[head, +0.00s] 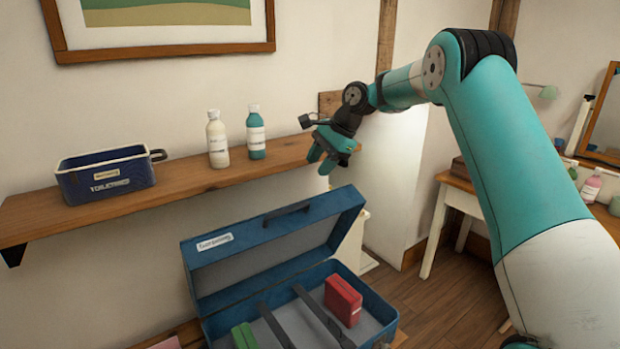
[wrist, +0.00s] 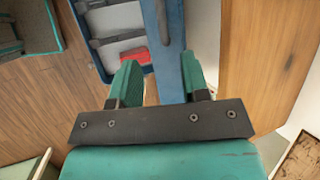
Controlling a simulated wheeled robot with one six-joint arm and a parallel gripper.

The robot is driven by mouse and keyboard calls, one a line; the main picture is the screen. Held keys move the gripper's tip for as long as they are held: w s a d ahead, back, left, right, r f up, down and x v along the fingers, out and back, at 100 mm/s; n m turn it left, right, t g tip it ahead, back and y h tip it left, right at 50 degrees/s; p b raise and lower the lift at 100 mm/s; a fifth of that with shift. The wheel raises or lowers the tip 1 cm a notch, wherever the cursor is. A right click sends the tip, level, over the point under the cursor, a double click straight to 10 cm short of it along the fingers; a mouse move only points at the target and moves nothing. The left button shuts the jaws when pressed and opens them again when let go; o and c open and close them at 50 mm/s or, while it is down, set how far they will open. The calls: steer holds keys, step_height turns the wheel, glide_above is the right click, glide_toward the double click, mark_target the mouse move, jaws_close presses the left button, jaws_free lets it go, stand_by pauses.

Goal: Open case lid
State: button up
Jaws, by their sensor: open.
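The blue case (head: 290,275) stands below the shelf in the head view. Its lid (head: 275,245) is raised and leans back, with a dark handle on its top edge and a white label. Inside the case are a red box (head: 343,300), a green box (head: 244,336) and dark straps. My gripper (head: 325,160) is above and beyond the lid's right end, at the shelf's end, apart from the lid in the head view. Its fingers are open and empty. In the wrist view my gripper (wrist: 158,82) points down toward the case, with the lid edge (wrist: 172,50) showing between the fingers.
A wooden shelf (head: 185,178) on the wall holds a dark blue toiletries bin (head: 105,180), a white bottle (head: 217,140) and a teal bottle (head: 256,135). A wooden table (head: 455,185) stands at the right. Wooden floor (head: 450,290) is clear right of the case.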

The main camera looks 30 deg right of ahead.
steer(key=shift+s+d+r, duration=0.1)
steer(key=shift+d+r, duration=0.05)
steer(key=shift+r, duration=0.15)
